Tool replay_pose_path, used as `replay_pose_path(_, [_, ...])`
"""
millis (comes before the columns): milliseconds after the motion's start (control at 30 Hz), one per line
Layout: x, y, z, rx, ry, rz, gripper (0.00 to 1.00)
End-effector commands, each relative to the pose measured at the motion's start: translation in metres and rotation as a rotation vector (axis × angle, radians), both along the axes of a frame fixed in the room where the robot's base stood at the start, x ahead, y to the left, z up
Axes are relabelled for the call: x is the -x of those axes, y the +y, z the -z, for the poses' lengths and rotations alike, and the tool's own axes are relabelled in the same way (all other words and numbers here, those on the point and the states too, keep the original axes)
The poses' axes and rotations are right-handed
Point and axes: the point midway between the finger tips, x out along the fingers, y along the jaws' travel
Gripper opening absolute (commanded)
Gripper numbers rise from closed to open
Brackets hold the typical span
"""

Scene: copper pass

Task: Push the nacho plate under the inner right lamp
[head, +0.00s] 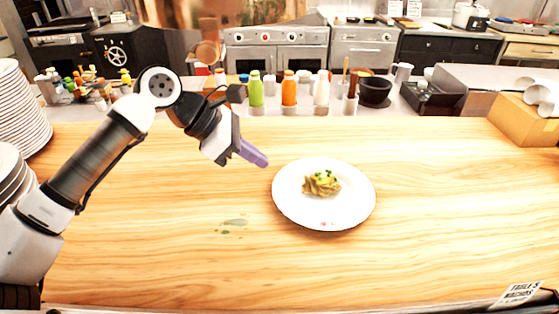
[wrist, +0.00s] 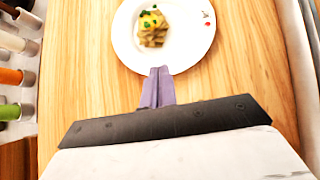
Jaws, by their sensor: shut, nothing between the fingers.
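The nacho plate (head: 290,205) is a round white plate with a small heap of yellow and brown food topped with green bits. It lies on the wooden counter, right of centre in the head view. It also shows at the top of the wrist view (wrist: 125,48). My gripper (head: 262,161) has purple fingers that are shut and empty. They point at the plate from its upper left. In the wrist view the fingertips (wrist: 159,72) are at the plate's near rim; I cannot tell whether they touch it. No lamp is clearly made out.
The wooden counter (head: 430,240) is clear around the plate, apart from a green smear (head: 234,222). Bottles, including a green one (head: 256,90), stand behind the counter's far edge. Stacked plates (head: 18,110) are at left, a cardboard box (head: 525,118) at right, a card (head: 518,293) at front right.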

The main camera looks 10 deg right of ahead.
Motion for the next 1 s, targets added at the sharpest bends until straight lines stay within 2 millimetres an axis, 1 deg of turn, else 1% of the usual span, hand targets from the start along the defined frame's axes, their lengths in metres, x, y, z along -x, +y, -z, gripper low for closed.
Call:
replay_pose_path(167, [0.002,-0.014,0.012,-0.001,0.003,0.004,0.0])
replay_pose_path(400, [0.005,-0.046,0.042,-0.001,0.003,0.004,0.0])
replay_pose_path(600, [0.006,-0.064,0.062,0.0,0.002,0.002,0.0])
replay_pose_path(800, [0.007,-0.07,0.07,0.0,0.001,0.001,0.0])
replay_pose_path(1000, [0.007,-0.07,0.07,0.0,0.001,0.001,0.0])
